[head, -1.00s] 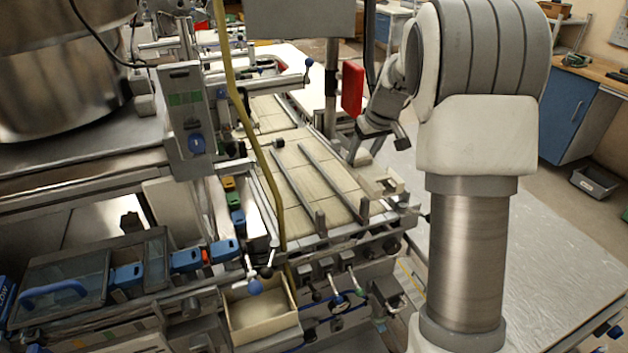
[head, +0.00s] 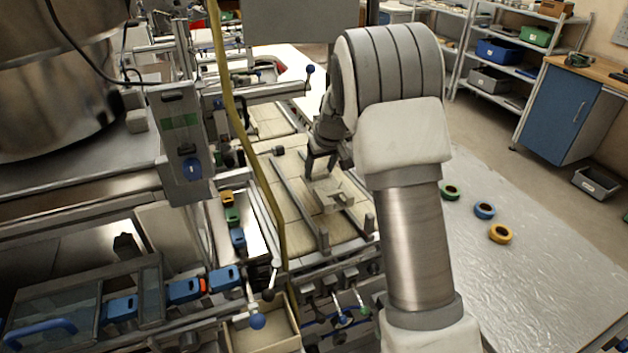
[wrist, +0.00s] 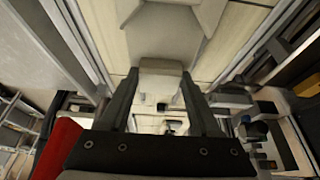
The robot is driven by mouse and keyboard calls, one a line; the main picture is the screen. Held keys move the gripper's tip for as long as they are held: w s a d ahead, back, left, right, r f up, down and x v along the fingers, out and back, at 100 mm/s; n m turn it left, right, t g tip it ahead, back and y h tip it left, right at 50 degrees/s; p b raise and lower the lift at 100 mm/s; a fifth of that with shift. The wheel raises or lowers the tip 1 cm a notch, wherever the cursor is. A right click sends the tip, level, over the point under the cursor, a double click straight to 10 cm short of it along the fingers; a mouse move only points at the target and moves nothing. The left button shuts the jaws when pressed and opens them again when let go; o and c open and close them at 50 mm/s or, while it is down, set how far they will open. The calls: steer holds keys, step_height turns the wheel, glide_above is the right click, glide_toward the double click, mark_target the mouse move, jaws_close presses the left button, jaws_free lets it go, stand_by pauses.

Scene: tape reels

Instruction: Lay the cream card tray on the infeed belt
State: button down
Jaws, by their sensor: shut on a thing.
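The cream card tray (head: 335,196) is held in my gripper (head: 318,166) above or at the infeed belt (head: 308,202), between its two long rails. I cannot tell whether the tray touches the belt. In the wrist view, the two dark fingers of my gripper (wrist: 161,100) are closed on the cream end of the tray (wrist: 172,22), which extends toward the top edge. The cream belt shows on both sides of it. My arm hides the right edge of the belt in the head view.
Green (head: 450,192), blue (head: 484,211) and yellow (head: 500,233) reels lie on a pale table at right. A yellow hose (head: 250,150) hangs left of the belt. An open cream bin (head: 262,335) is below the belt's front end.

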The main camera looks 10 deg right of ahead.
mark_target(314, 179)
steer(key=shift+w+a+f, duration=0.35)
steer(key=shift+a+f, duration=0.1)
steer(key=shift+a, duration=0.25)
steer(key=shift+f, duration=2.15)
steer(key=shift+c, duration=0.5)
jaws_free()
steer(key=shift+r, duration=0.15)
